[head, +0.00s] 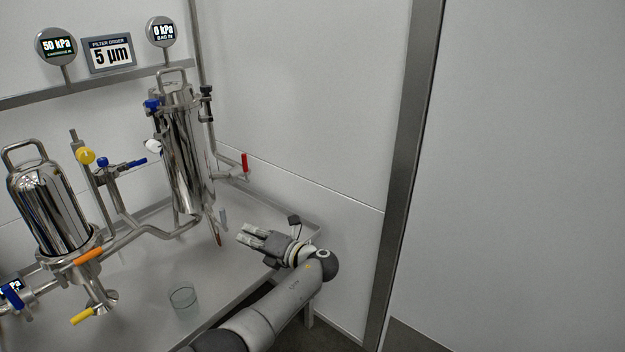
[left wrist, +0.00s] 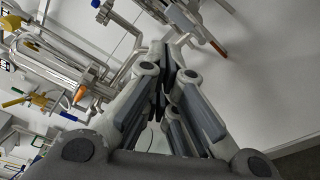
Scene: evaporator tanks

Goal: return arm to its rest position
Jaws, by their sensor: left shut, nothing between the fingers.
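My left arm reaches in from the bottom of the head view. Its gripper (head: 247,233) is over the right end of the steel table, near the right filter housing. The gripper is shut with nothing in it. In the left wrist view its fingers (left wrist: 172,75) come together, with steel pipework behind them. It appears just right of a small outlet with a reddish-brown tip (head: 218,238); I cannot tell whether they touch. My right gripper is not in view.
A right filter housing (head: 183,150) and a left filter housing (head: 48,208) stand over the steel table (head: 150,270) with piping and coloured valve handles. A clear glass beaker (head: 183,301) stands near the table's front edge. A red-handled valve (head: 244,162) is above the gripper. Bare wall (head: 520,150) fills the right.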

